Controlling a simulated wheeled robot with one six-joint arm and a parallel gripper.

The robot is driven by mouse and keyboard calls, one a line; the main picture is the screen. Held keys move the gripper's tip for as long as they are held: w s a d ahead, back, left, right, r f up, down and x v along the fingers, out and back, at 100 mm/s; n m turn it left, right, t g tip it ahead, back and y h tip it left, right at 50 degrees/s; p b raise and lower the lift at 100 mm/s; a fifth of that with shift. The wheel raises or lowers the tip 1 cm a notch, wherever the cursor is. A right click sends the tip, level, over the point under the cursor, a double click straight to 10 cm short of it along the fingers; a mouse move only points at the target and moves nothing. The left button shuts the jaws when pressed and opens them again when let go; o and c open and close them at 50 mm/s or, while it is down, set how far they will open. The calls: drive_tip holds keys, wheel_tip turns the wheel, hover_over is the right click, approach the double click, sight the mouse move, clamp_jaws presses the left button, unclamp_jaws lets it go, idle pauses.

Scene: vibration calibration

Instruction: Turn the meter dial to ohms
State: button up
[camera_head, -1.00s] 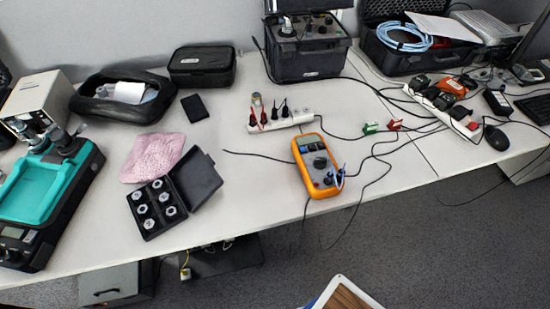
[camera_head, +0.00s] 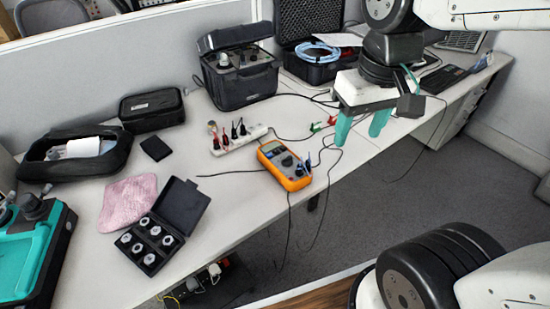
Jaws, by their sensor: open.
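The orange meter (camera_head: 285,166) lies face up near the front edge of the white table, with a dark round dial (camera_head: 287,161) on its face. The dial's setting is too small to read. Leads plug into its lower right end. My gripper (camera_head: 360,128) hangs to the right of the meter and above the table, with two teal fingers pointing down. It is open with nothing between the fingers. It is apart from the meter and hides part of the table behind it.
A power strip (camera_head: 240,139) with plugs lies behind the meter. Loose black cables run around the meter and over the table edge. A black case of weights (camera_head: 165,226) and a pink cloth (camera_head: 127,203) lie to the left. A large black case (camera_head: 240,86) stands behind.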

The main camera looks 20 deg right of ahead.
drive_tip(key=w+a+f, duration=0.1)
drive_tip(key=w+f, duration=0.3)
drive_tip(key=w, duration=0.3)
drive_tip(key=w+f, duration=0.3)
drive_tip(key=w, duration=0.4)
drive_tip(key=n+g, duration=0.1)
hover_over(287, 158)
wheel_tip(287, 158, down, 13)
drive_tip(key=shift+s+d+f, duration=0.1)
drive_tip(key=shift+s+f, duration=0.05)
wheel_tip(287, 158, down, 8)
drive_tip(key=shift+f, duration=0.1)
drive_tip(key=c, duration=1)
